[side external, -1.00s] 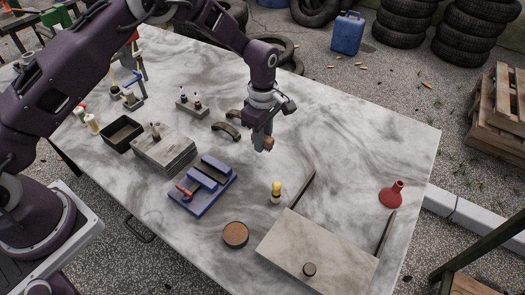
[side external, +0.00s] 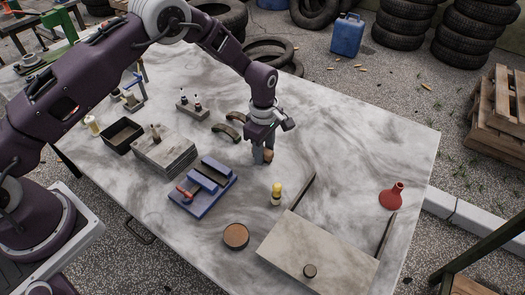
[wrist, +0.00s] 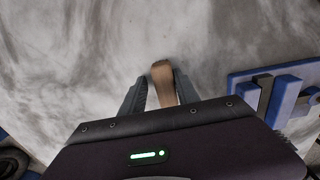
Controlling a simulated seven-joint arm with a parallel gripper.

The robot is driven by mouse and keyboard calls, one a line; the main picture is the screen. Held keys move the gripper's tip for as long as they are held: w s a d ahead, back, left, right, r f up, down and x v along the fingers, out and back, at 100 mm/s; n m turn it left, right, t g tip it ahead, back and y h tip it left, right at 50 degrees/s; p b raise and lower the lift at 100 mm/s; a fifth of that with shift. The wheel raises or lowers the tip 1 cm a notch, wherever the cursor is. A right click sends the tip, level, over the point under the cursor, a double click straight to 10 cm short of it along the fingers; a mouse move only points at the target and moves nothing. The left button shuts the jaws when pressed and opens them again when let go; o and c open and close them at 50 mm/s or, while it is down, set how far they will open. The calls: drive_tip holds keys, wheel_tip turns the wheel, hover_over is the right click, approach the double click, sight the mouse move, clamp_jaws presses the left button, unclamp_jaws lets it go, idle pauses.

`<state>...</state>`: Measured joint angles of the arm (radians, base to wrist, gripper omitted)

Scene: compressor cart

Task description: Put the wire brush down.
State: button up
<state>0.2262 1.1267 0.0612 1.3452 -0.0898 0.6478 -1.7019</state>
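The wire brush shows as a brown wooden handle (wrist: 162,82) between the two grey fingers of my gripper (wrist: 160,96) in the wrist view. The fingers lie close along both sides of the handle, and my gripper looks shut on it. Its bristles are hidden. In the side view my gripper (side external: 263,158) points down, low over the middle of the marble-patterned table (side external: 340,150), with the brown end of the brush (side external: 269,155) at its fingertips. I cannot tell whether the brush touches the table.
A blue vise-like tool (side external: 203,186) stands left of my gripper and shows in the wrist view (wrist: 275,90). A yellow-topped bottle (side external: 276,194) stands in front. Two dark curved pieces (side external: 228,131) lie behind left. A red funnel (side external: 392,195) is right. The table between is clear.

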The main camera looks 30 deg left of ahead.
drive_tip(key=shift+o, duration=0.3)
drive_tip(key=shift+s+f, duration=0.6)
wheel_tip(320, 180, up, 14)
drive_tip(key=shift+w, duration=0.2)
drive_tip(key=s+a+r+m+t, duration=0.1)
drive_tip(key=s+a+r+m, duration=0.3)
drive_tip(key=r, duration=0.5)
drive_tip(key=s+a+r+m+t, duration=0.1)
drive_tip(key=s+r+m, duration=0.2)
drive_tip(key=s+r, duration=0.4)
drive_tip(key=s+a+r+m+t, duration=0.1)
drive_tip(key=s+m, duration=0.4)
drive_tip(key=s, duration=0.5)
drive_tip(key=s+a+r+m+t, duration=0.2)
drive_tip(key=s+m, duration=0.4)
drive_tip(key=s, duration=0.5)
drive_tip(key=shift+s+a+r, duration=0.15)
drive_tip(key=shift+a+r, duration=0.35)
drive_tip(key=shift+a, duration=0.2)
drive_tip(key=shift+o, duration=0.4)
